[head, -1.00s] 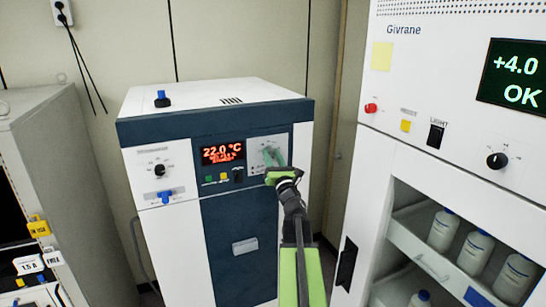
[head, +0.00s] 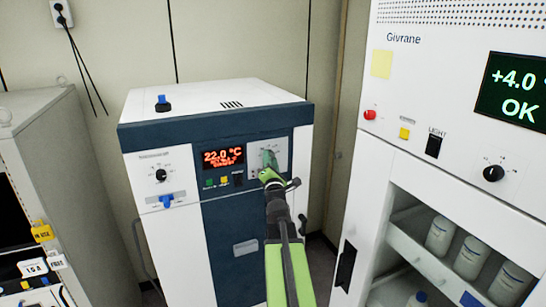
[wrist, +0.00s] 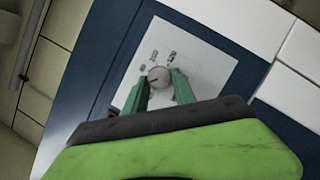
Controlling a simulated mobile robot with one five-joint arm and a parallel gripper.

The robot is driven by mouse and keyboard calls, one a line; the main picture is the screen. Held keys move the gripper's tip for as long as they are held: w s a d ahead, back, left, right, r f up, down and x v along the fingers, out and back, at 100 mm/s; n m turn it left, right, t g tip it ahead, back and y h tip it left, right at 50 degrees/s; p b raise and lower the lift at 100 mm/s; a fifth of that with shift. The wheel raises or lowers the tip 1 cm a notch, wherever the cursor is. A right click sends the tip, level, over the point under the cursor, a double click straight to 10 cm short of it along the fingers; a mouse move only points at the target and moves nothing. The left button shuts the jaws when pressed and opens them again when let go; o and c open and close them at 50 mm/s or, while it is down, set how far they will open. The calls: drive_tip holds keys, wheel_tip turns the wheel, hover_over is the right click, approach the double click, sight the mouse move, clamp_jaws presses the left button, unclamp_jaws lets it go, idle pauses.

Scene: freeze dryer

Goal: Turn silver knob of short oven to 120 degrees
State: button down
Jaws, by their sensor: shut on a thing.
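The short oven (head: 160,240) is a white cabinet with a dark blue band and a red display (head: 222,157) reading 22.0 °C. Its silver knob (wrist: 158,76) is round and sits on a light grey panel with printed marks around it, at the right of the display. My gripper (head: 269,157) is at this panel and covers the knob in the head view. In the wrist view its green fingers (wrist: 159,78) are on either side of the knob, shut on it. The knob's pointer and scale numbers are too small to read.
A black knob (head: 160,175) and a blue valve (head: 167,201) are at the oven's left. Small buttons (head: 224,181) lie under the display. A tall white Givrane unit (head: 400,175) with bottles stands close on the right. A grey cabinet (head: 60,125) stands on the left.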

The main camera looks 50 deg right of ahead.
drive_tip(key=shift+r+m+g+p, duration=0.15)
drive_tip(key=shift+m+g+p, duration=0.45)
drive_tip(key=shift+m+p, duration=0.75)
drive_tip(key=shift+r+m+g+p, duration=0.15)
drive_tip(key=shift+m+g+p, duration=0.55)
drive_tip(key=shift+m, duration=1.25)
drive_tip(key=shift+f+m, duration=0.1)
drive_tip(key=shift+m, duration=0.2)
drive_tip(key=shift+a, duration=0.1)
drive_tip(key=c, duration=1)
unclamp_jaws()
drive_tip(key=shift+s, duration=0.1)
